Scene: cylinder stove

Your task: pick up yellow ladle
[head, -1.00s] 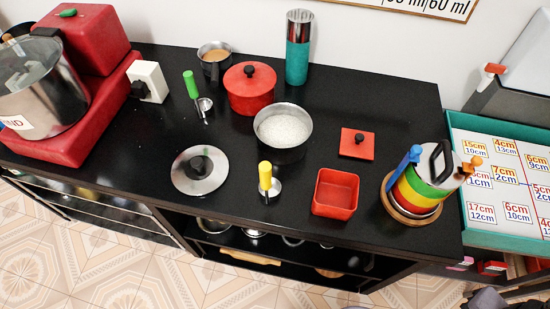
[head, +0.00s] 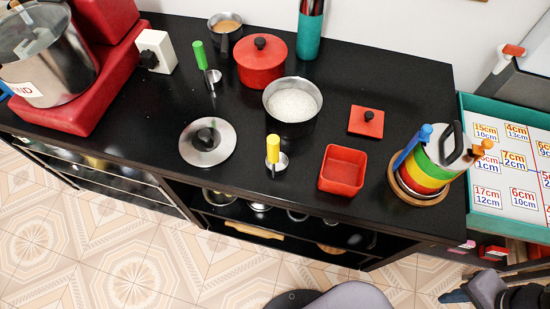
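The yellow ladle (head: 273,152) stands near the front edge of the black counter. Its yellow handle points up and its small metal bowl (head: 281,162) rests on the counter. Nothing touches it. At the bottom right corner, a dark part that looks like my gripper (head: 523,297) is cut off by the picture edge. It is far right of the ladle and below counter level in the picture. Its fingers cannot be made out clearly.
A steel lid (head: 207,143) lies left of the ladle, a rice pot (head: 292,107) stands behind and a red square dish (head: 342,170) to its right. Counter in front is narrow.

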